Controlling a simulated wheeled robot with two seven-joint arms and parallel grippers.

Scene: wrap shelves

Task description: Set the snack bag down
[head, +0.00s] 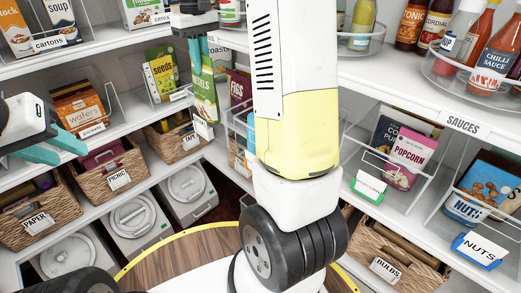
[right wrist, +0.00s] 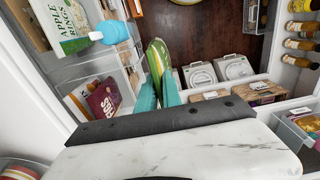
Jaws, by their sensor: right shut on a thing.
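My left gripper (head: 58,148) is open and empty at the far left, in front of the wafers bin.
Seeds packets (head: 161,75) stand in a wire bin left of the bag. A tape basket (head: 178,138) sits below. Popcorn (head: 408,155) and nuts (head: 482,190) fill bins at right. My right arm hides the middle.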

